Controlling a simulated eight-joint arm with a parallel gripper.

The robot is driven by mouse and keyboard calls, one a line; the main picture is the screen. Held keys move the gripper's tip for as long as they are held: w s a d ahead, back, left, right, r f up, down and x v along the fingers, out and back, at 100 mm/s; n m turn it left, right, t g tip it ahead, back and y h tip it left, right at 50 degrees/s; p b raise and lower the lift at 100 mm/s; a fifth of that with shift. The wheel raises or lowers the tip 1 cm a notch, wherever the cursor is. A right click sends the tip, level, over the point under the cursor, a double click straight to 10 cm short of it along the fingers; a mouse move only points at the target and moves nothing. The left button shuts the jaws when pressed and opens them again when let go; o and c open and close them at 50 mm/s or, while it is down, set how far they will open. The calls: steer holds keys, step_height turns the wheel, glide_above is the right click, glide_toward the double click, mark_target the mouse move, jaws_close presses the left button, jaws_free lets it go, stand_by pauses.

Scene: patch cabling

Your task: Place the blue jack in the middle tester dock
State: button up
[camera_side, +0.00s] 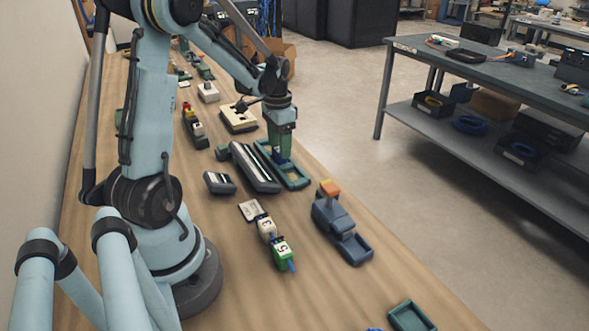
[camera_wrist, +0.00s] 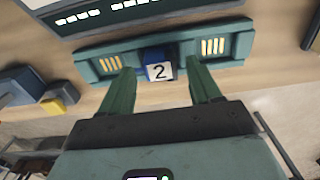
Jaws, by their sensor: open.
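The blue jack (camera_wrist: 160,71), with a white face marked 2, is at the middle of the green tester (camera_wrist: 90,68) in the wrist view. Gold contacts show on the tester to its left and right; whatever is under the jack is hidden. In the side view the blue jack (camera_side: 281,158) shows just below my gripper (camera_side: 281,150), over the green tester (camera_side: 296,183). In the wrist view my gripper (camera_wrist: 160,84) is open, one green finger on each side of the jack. I cannot tell whether the jack is fully seated.
A dark panel (camera_side: 254,168) lies beside the tester on the left. A blue device with an orange top (camera_side: 340,225), jacks marked 3 (camera_side: 266,227) and 5 (camera_side: 281,251), and a small green tray (camera_side: 410,316) stand nearer the camera. Bare wood lies between them.

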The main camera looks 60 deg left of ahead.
step_height(320, 180, up, 11)
steer(key=s+d+t, duration=0.3)
steer(key=d+t, duration=0.4)
steer(key=d, duration=1.7)
steer(key=shift+f, duration=0.45)
